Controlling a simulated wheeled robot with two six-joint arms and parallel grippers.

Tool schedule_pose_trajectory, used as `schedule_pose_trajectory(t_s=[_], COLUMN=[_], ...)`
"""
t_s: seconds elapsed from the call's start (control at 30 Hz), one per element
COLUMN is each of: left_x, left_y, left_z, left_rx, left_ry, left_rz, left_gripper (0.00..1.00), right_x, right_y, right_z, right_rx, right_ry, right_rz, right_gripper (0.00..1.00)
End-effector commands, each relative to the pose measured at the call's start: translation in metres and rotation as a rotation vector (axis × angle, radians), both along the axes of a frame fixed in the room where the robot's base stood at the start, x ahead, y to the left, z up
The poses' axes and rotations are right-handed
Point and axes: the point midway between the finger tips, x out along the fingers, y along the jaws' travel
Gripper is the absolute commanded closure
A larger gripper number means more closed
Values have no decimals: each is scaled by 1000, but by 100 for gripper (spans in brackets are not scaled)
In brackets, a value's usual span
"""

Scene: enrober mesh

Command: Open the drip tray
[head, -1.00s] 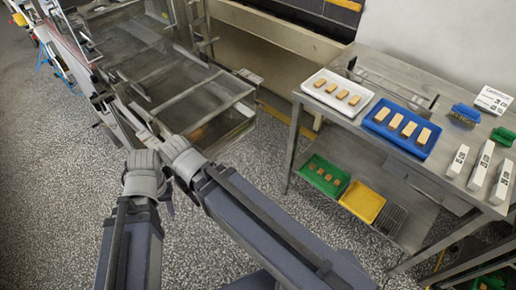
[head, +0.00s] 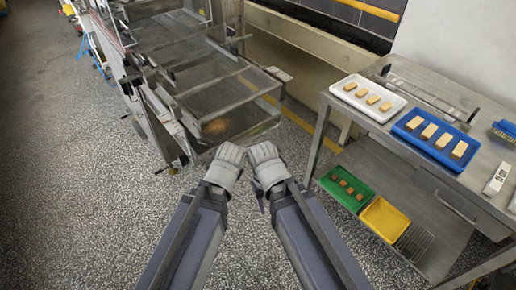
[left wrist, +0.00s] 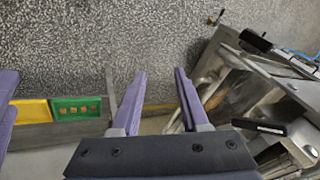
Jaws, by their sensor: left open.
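The enrober's see-through end section (head: 233,92) stands at the upper middle of the head view, with a brownish patch low inside it. I cannot clearly pick out the drip tray from the frame around it. My left gripper (left wrist: 161,73) is open and empty in the left wrist view, its two purple fingers apart above the speckled floor. In the head view its wrist is just in front of the machine's near end, and its fingers are hidden. My right gripper (head: 266,160) is close beside it on the right; its fingertips are hidden.
A steel table (head: 408,184) stands at right with a white tray (head: 340,93) and a blue tray (head: 401,131) of bars. Its lower shelf holds a green tray (head: 325,184) and a yellow tray (head: 383,237). Floor (head: 80,190) at left is clear.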

Motion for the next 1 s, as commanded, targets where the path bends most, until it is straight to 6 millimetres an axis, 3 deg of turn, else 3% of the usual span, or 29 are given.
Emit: schedule_pose_trajectory(t_s=[0.03, 0.23, 0.37, 0.5, 0.7, 0.83, 1.0], left_x=[7, 41, 70, 101, 124, 129, 129], left_y=[0, 1, -2, -12, -36, -49, -58], left_z=[-12, -28, -42, -53, -52, -49, -44], left_rx=[10, 73, 145, 263, 429, 502, 545], left_ry=[-31, -192, -342, -546, -786, -882, -938], left_rz=[-21, -134, -248, -417, -635, -729, -784], left_gripper=[55, 55, 55, 55, 55, 55, 55], right_x=[0, 0, 0, 0, 0, 0, 0], right_y=[0, 0, 0, 0, -1, -1, -1], right_z=[-15, -52, -90, -138, -188, -206, -212], right_rx=[0, -1, -2, -3, -4, -4, -5], right_ry=[0, 0, -1, -1, -1, -1, -1], right_rz=[0, 0, 1, 1, 2, 2, 2], right_gripper=[50, 50, 50, 50, 50, 50, 50])
